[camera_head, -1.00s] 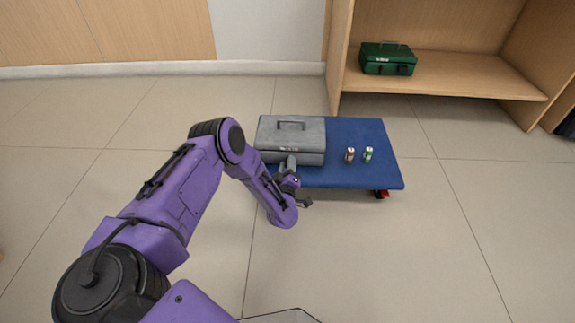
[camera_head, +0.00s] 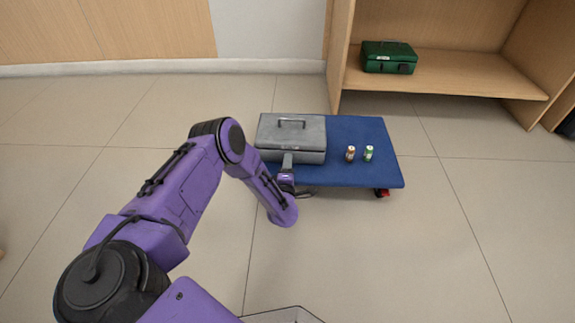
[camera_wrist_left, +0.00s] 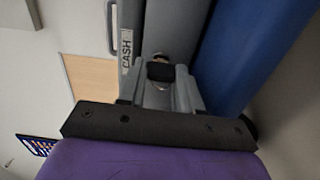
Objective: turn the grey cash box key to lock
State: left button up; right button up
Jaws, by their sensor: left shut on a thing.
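The grey cash box (camera_head: 275,130) sits on the left part of a blue platform, its lid down and its handle on top. My left gripper (camera_head: 287,158) is at the box's front face, below the lid edge. In the left wrist view my left gripper (camera_wrist_left: 162,78) is shut on the key (camera_wrist_left: 160,70), a small dark piece between the two grey fingers at the lock. My right gripper is out of view.
The blue platform (camera_head: 350,176) is a low wheeled trolley. Two small cans, one brownish (camera_head: 350,154) and one green (camera_head: 368,153), stand right of the box. A green cash box (camera_head: 388,57) rests on a wooden shelf (camera_head: 445,78) behind.

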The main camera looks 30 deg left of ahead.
pick_arm(q)
jog(key=shift+d, duration=0.1)
dwell(0.4)
jog(key=o, duration=1.1)
jog(key=shift+c, duration=0.2)
jog(key=p+v, duration=0.5)
jog(key=v, duration=0.5)
jog(key=shift+s, duration=0.3)
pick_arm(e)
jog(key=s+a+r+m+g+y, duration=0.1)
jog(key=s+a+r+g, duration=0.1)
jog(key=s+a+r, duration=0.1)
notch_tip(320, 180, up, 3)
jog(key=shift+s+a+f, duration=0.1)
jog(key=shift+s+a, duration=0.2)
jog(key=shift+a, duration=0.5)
pick_arm(q)
jog(key=shift+d, duration=0.1)
